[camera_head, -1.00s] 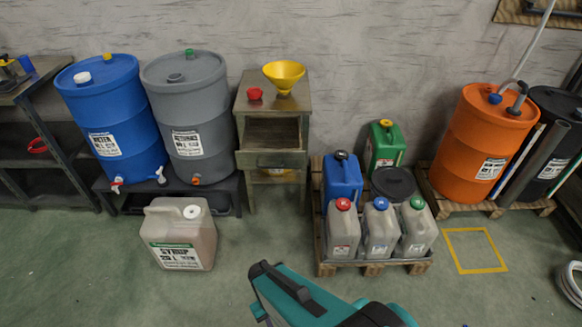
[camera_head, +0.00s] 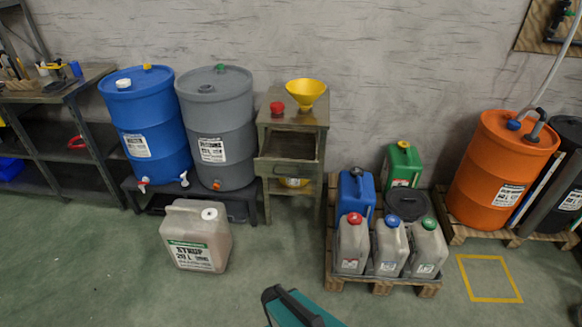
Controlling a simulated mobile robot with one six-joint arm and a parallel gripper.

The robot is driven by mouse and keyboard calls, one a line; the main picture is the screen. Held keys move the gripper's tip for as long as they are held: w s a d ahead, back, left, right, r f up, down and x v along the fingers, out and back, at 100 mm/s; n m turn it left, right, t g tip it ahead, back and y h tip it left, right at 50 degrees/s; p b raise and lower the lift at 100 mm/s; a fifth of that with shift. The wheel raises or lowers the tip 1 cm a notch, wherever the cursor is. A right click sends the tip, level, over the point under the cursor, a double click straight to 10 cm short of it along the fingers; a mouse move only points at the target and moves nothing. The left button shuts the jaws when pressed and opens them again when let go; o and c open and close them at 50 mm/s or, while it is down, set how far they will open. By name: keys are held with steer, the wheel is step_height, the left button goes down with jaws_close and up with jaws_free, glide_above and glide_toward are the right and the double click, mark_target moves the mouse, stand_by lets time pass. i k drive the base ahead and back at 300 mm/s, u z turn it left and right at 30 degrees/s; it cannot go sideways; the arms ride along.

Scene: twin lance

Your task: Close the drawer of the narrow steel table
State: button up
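The narrow steel table (camera_head: 268,117) stands against the wall in the middle of the view. Its drawer (camera_head: 287,168) is pulled out toward me, and the hollow inside shows from above. A yellow funnel (camera_head: 306,91) and a red cap-like item (camera_head: 277,107) sit on the tabletop. A teal part of my arm with a dark edge shows at the bottom of the view, apart from the table. My gripper's fingers are not visible.
A grey drum (camera_head: 218,125) and a blue drum (camera_head: 146,120) stand left of the table. A syrup canister (camera_head: 196,238) is on the floor in front of them. A pallet (camera_head: 345,284) of jugs stands at right. Green floor before the table is clear.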

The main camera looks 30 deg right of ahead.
mark_target(285, 153)
steer(key=z, duration=0.6)
steer(key=i, duration=0.95)
steer(key=z, duration=0.1)
steer(key=k, duration=0.9)
steer(key=u, duration=0.15)
